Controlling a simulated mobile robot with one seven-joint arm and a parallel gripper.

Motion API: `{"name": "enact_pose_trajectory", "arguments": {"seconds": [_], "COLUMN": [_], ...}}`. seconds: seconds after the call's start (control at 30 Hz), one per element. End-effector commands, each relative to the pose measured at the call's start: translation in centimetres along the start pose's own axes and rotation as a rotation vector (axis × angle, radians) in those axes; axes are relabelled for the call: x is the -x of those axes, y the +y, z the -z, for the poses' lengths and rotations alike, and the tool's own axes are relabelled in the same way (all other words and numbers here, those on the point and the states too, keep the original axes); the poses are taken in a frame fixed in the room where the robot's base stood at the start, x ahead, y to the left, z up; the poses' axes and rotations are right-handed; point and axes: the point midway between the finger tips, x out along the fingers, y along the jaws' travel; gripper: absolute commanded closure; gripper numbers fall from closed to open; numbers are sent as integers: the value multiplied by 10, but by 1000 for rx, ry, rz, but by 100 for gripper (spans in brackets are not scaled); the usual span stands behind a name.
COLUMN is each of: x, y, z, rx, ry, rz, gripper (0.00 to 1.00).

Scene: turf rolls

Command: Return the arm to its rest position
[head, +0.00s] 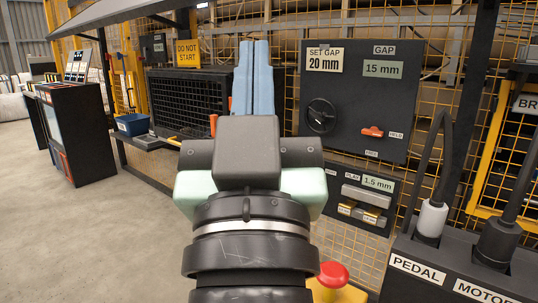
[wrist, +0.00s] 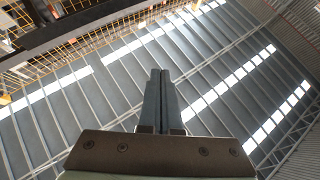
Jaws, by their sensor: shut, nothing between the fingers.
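My gripper (head: 254,78) points up in the middle of the head view, in front of the machine. Its two blue fingers lie side by side, shut, with nothing between them. The wrist view also shows my gripper (wrist: 160,75) shut and empty, with the hall roof behind it. My arm fills the lower middle of the head view and hides part of the mesh fence and the machine behind it.
A dark panel (head: 430,100) with a handwheel (head: 321,115) and an orange lever (head: 372,132) stands right of my gripper. A red button (head: 333,275) is low beside my arm. Plugs labelled PEDAL (head: 432,220) and MOTOR (head: 497,242) stand at lower right. The floor (head: 80,235) at left is clear.

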Motion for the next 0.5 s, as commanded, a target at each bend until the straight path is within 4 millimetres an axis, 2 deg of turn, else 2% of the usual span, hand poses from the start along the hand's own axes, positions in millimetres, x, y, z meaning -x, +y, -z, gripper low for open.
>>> {"name": "enact_pose_trajectory", "arguments": {"seconds": [0.03, 0.07, 0.1, 0.2, 0.5], "x": [4, 9, -2, -27, -84], "y": [10, 14, 15, 15, 16], "z": [43, 65, 87, 111, 182], "rx": [-5, -8, -13, -13, -13], "ry": [104, 161, 177, 161, 156], "rz": [-17, -24, -24, -22, -21], "gripper": [100, 100, 100, 100, 100]}}
